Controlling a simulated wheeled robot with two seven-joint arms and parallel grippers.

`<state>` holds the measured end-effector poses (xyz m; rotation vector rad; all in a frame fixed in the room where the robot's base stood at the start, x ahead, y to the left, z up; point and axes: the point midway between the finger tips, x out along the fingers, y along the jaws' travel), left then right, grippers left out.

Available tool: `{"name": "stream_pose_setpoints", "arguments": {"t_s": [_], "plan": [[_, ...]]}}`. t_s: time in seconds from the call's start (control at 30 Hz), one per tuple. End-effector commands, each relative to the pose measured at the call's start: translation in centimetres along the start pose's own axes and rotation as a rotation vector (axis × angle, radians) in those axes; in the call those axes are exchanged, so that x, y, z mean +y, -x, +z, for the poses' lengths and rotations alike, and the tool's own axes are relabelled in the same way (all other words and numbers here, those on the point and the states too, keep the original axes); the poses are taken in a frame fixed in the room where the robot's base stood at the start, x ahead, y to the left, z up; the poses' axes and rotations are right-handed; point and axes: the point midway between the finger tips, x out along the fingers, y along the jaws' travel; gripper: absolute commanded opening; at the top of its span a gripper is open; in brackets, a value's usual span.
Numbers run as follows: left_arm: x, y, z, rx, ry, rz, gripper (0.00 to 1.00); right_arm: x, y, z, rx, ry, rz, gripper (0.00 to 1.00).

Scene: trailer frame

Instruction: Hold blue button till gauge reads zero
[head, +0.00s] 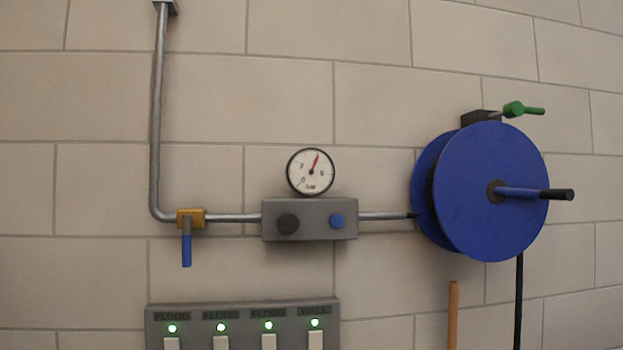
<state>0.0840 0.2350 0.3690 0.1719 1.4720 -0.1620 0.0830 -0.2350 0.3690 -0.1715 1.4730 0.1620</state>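The blue button (336,221) is on the right part of the front of a grey box (310,232) fixed in the pipe line on the wall. A larger dark round knob (288,224) is on the left part of the same box. The round white gauge (311,171) stands on top of the box, marked "bar". Its red needle points up and slightly right, away from the 0 mark at the lower left. Neither of my grippers is in the head view, and nothing touches the button.
A pipe (157,120) runs down to a brass valve (190,217) with a blue lever (186,250) hanging down. A blue hose reel (490,190) with a crank juts out at right, a green lever (515,109) above it. A switch panel (243,310) with lit green lamps is below.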

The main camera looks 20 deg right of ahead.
Motion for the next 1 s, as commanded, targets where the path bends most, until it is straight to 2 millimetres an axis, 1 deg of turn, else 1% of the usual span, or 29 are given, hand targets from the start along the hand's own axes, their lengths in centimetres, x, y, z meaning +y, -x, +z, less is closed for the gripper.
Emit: {"name": "stream_pose_setpoints", "arguments": {"t_s": [0.4,0.43,0.47,0.6,0.67,1.0], "plan": [[0.02,0.0,-0.04,0.001,0.0,0.0,0.36,-0.02,0.0,0.02,0.0,0.0,0.0,0.39],[0.02,0.0,-0.04,0.001,0.0,0.0,0.36,-0.02,0.0,0.02,0.0,0.0,0.0,0.38],[0.02,0.0,-0.04,0.001,0.0,0.0,0.36,-0.02,0.0,0.02,0.0,0.0,0.0,0.33],[0.02,0.0,-0.05,0.001,0.0,0.0,0.36,-0.02,0.0,0.03,0.0,0.0,0.0,0.1],[0.02,0.0,-0.05,0.001,0.0,0.0,0.36,-0.02,0.0,0.03,0.0,0.0,0.0,0.0],[0.02,0.0,-0.06,0.001,0.0,0.0,0.36,-0.03,0.0,0.04,0.0,0.0,0.0,0.0]]}}
